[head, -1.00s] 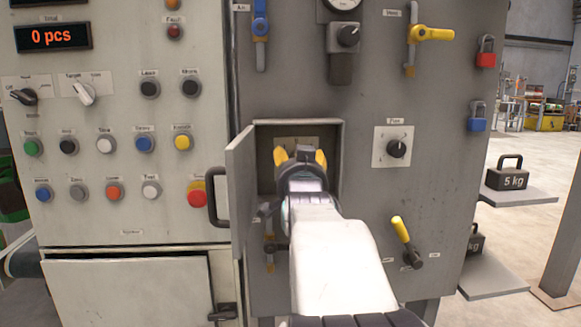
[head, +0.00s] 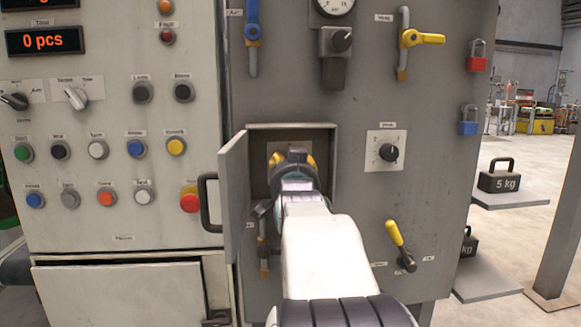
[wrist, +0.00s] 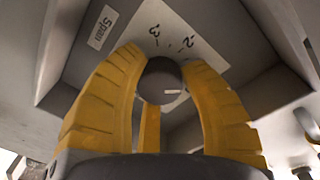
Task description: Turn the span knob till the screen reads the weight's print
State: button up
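The span knob (wrist: 160,82) is a dark round knob on a white dial plate marked "Span" (wrist: 102,27), with the numerals 2 and 3 showing. It sits inside an open recessed box (head: 325,150) in the grey panel. In the head view my gripper (head: 291,162) hides the knob. A black weight printed "5 kg" (head: 497,181) stands on a shelf at right. An upper screen (head: 40,3) is mostly cut off; the one below, "Total" (head: 42,41), reads "0 pcs".
The box's small door (head: 234,195) stands open at left. Another knob (head: 388,152) and a yellow-handled lever (head: 395,235) are to the right. Several buttons, a red stop button (head: 189,201) and a handle (head: 208,203) are left. A second weight (head: 470,242) is partly hidden lower right.

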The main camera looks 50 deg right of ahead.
jog(key=c, duration=0.5)
jog(key=shift+n, duration=0.3)
jog(key=shift+c, duration=0.2)
jog(key=shift+n, duration=2.5)
jog(key=o, duration=1.2)
jog(key=shift+v, duration=6)
